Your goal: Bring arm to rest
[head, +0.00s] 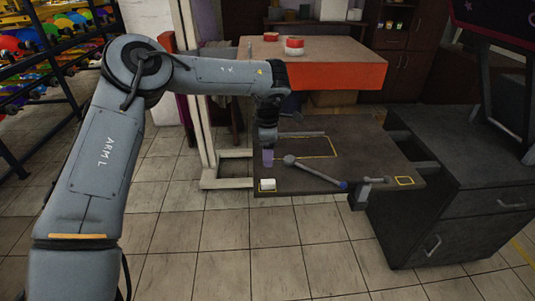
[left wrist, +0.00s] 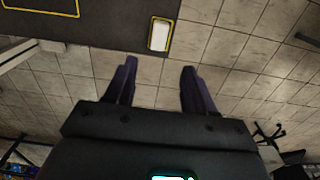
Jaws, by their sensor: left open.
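My left arm comes in from the left in the head view and bends down over the dark work table. My left gripper (head: 267,157) hangs above the table's near left part, pointing down. In the left wrist view its two purple fingers (left wrist: 158,85) are spread apart with only floor showing between them. A small white block (head: 267,185) lies in a yellow outlined spot at the table's near left corner. It also shows in the left wrist view (left wrist: 159,35), ahead of the fingers and apart from them. My right gripper is in neither view.
The dark table (head: 350,165) carries a grey rod-like tool (head: 315,173) with a blue end and yellow outlines. A higher table (head: 330,75) with an orange-red front stands behind, holding tape rolls (head: 294,45). A drawer cabinet (head: 480,205) is at right. The tiled floor in front is clear.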

